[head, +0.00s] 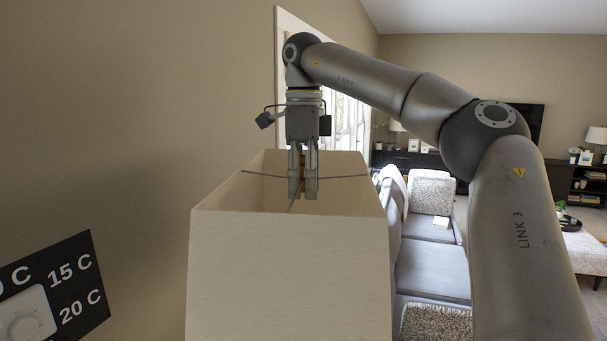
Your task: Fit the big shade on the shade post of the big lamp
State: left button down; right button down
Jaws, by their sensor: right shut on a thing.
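The big shade (288,272) is a cream, four-sided shade with an open top, and it fills the middle of the head view. Thin grey spokes cross its opening. My right gripper (303,190) points straight down into this opening, with its two fingers close together where the spokes meet. It is shut on the middle of the shade's frame. The shade looks upright. The big lamp and its shade post do not show; I cannot tell whether they are behind or under the shade. My left gripper is not in view.
A beige wall is close on the left, with a dark temperature dial panel (62,290) at lower left. A grey sofa (432,268) with cushions stands right of the shade. Farther back are a dark cabinet (405,160) and a small table lamp (597,137).

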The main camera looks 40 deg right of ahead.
jog(key=shift+f, duration=0.45)
jog(key=shift+w+d+f+b, duration=0.1)
jog(key=shift+f+b, duration=7.6)
jog(key=shift+f, duration=7.15)
jog(key=shift+f+b, duration=0.65)
jog(key=shift+f, duration=0.65)
